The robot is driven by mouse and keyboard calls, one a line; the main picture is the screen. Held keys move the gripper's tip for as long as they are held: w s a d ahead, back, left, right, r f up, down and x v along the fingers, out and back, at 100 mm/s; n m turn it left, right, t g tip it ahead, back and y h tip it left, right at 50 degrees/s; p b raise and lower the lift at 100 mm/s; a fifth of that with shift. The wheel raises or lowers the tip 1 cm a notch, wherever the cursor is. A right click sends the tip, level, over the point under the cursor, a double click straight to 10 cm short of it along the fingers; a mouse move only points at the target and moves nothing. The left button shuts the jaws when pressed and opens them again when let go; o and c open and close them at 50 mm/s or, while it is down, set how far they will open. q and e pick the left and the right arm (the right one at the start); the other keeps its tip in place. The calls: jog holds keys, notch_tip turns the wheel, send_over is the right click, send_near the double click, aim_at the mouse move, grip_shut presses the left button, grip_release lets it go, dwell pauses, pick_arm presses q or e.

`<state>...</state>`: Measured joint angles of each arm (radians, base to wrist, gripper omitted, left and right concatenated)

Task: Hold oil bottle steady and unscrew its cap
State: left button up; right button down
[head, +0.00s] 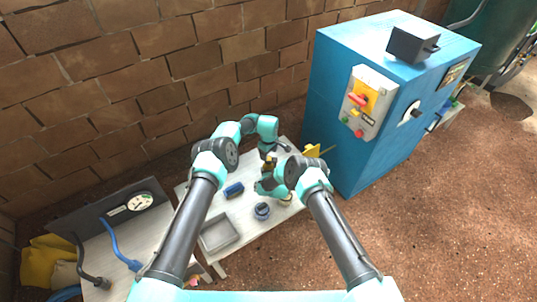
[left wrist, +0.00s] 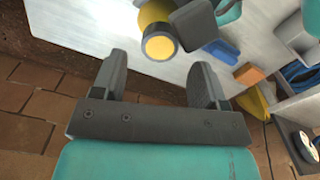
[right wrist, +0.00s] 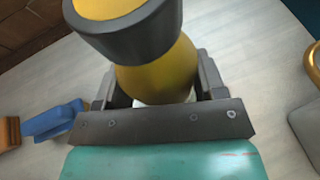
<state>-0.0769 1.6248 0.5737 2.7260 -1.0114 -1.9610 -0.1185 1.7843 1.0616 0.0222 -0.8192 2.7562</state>
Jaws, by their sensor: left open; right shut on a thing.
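The oil bottle (right wrist: 158,72) is yellow with a wide dark grey band, and fills the upper middle of the right wrist view. My right gripper (right wrist: 162,88) is shut on it, one finger on each side. In the left wrist view the bottle's round yellow end (left wrist: 159,46) has a dark rim; I take it for the cap. My left gripper (left wrist: 160,80) is open and empty, with this end just beyond and between its fingertips, apart from them. In the head view the bottle (head: 268,165) is small and partly hidden between both grippers, over the back of the table.
The pale table (head: 248,233) carries a grey tray (head: 220,235), a blue block (head: 234,190) and a round blue item (head: 262,211). An orange block (left wrist: 250,75) shows in the left wrist view. A blue cabinet (head: 352,170) stands right; a brick wall (head: 150,85) is behind.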

pick_arm(q)
jog(key=shift+r+m, duration=1.7)
jog(key=shift+r, duration=0.05)
jog(key=shift+f, duration=0.1)
jog(key=shift+f, duration=3.9)
jog(key=c, duration=1)
jog(key=shift+o, duration=0.2)
jog(key=shift+n, duration=1.7)
